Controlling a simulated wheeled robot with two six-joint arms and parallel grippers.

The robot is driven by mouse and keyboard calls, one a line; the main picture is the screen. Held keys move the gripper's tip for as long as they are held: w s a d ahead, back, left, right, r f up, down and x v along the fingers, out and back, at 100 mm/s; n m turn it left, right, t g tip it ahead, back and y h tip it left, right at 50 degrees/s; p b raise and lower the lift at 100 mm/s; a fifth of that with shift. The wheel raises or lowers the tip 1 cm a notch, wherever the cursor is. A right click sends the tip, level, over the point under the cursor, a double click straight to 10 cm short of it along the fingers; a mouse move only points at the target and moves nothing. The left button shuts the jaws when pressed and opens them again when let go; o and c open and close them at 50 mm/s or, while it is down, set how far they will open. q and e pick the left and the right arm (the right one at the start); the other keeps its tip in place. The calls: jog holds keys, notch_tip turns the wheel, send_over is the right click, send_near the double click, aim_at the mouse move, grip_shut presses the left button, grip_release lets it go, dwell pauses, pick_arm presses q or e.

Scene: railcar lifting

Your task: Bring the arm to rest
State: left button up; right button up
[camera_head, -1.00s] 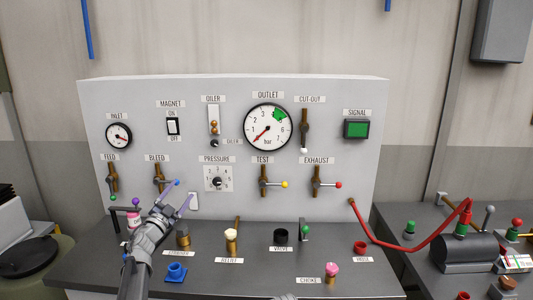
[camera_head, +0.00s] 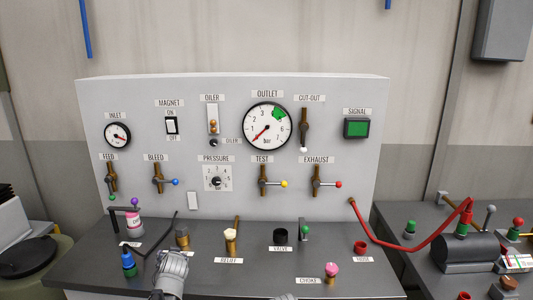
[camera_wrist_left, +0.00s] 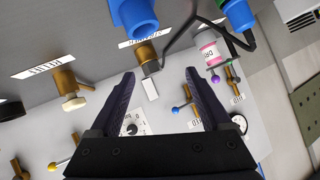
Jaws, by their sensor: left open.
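My left arm (camera_head: 170,274) comes in low at the front edge of the bench in the head view; its fingers are not clear there. In the left wrist view my left gripper (camera_wrist_left: 160,74) has its two dark fingers spread wide with nothing held between them. The bleed lever (camera_head: 165,181) on the panel has a blue knob and points right; the gripper is apart from it.
The grey panel (camera_head: 350,205) carries gauges, switches and valve levers. On the bench stand a blue-green fitting (camera_head: 128,263), a pink-labelled bottle (camera_head: 133,220), a brass fitting (camera_head: 182,238) and a black bent rod. A red hose (camera_head: 400,245) runs to the right bench.

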pick_arm(q)
jog(key=s+d+f+g+h, duration=0.25)
jog(key=s+d+f, duration=0.2)
jog(key=s, duration=0.35)
jog(key=s+d+f+m+g+h, duration=0.1)
jog(key=s+d+f+g, duration=0.25)
jog(key=s+d, duration=0.35)
jog(key=s+d+f+g+h, duration=0.1)
jog(key=s+d+f+g, duration=0.25)
jog(key=s, duration=0.55)
jog(key=s+d+f+m+g+b, duration=0.1)
jog(key=s+d, duration=0.1)
jog(key=d, duration=0.3)
jog(key=s+d+f+m+g+y+b, duration=0.1)
jog(key=s+d+m+b, duration=0.1)
jog(key=d, duration=0.3)
jog(key=shift+s+d+f, duration=0.15)
jog(key=shift+s+f, duration=0.15)
jog(key=shift+s, duration=0.25)
